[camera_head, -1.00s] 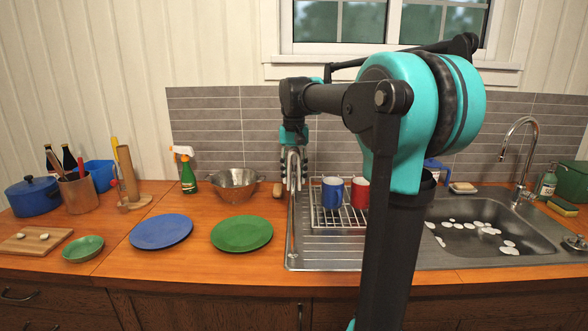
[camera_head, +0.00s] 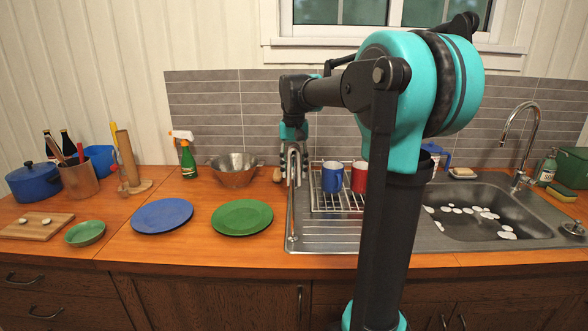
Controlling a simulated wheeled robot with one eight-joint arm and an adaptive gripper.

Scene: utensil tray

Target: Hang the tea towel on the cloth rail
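I cannot make out a tea towel or a cloth rail for certain. My gripper (camera_head: 293,182) points down over the left edge of the steel sink unit (camera_head: 325,246), just left of the dish rack. A pale grey arched shape shows between its dark fingers. It is too small to tell whether this is cloth or part of the gripper, and I cannot tell whether the fingers are open or shut. My upright arm hides part of the drainer and the counter front.
A dish rack (camera_head: 338,207) holds a blue mug (camera_head: 332,177) and a red mug (camera_head: 359,177). A colander (camera_head: 234,170) stands left of my gripper. A green plate (camera_head: 241,217) and a blue plate (camera_head: 161,216) lie in front. The counter's front edge has some free room.

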